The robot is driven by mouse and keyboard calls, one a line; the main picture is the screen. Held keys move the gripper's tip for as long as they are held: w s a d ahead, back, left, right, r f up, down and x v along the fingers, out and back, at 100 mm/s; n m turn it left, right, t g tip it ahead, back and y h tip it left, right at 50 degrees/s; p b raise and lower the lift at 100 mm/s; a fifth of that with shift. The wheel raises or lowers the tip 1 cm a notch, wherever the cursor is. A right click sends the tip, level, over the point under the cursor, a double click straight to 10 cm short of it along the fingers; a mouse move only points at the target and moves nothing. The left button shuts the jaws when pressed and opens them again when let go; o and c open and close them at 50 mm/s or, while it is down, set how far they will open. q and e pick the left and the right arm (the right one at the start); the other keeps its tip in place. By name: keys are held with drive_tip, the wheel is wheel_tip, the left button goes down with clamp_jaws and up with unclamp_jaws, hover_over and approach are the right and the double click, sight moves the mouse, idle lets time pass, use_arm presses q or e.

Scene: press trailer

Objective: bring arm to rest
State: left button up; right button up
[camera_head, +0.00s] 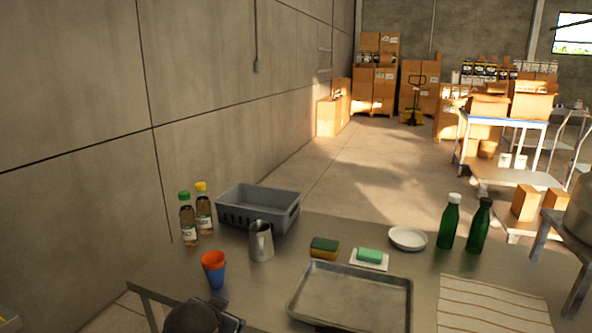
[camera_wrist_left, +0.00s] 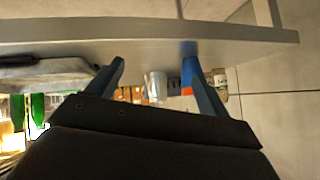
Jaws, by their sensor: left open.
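My left gripper (camera_wrist_left: 154,62) is open in the left wrist view, with its two dark fingers apart and nothing between them. It is near the table edge (camera_wrist_left: 230,36), which crosses that view. In the head view a dark part of my left arm shows at the bottom left of the table, and the fingers cannot be made out. My right gripper is in neither view.
The metal table holds a tray (camera_head: 352,300), orange-blue cup (camera_head: 214,270), metal pitcher (camera_head: 261,242), grey bin (camera_head: 240,215), sponge (camera_head: 323,248), green soap (camera_head: 370,256), plate (camera_head: 408,238), green bottles (camera_head: 449,222) and a striped cloth (camera_head: 490,306). Two sauce bottles (camera_head: 188,220) stand far left.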

use_arm(q)
drive_tip(key=s+d+f+n+g, duration=0.1)
drive_tip(key=s+f+g, duration=0.3)
drive_tip(key=s+f, duration=0.9)
drive_tip(key=s+f+n+g+h, duration=0.1)
drive_tip(key=s+f+g, duration=0.3)
drive_tip(key=s+f, duration=1)
drive_tip(key=s, duration=0.5)
drive_tip(key=shift+d, duration=0.35)
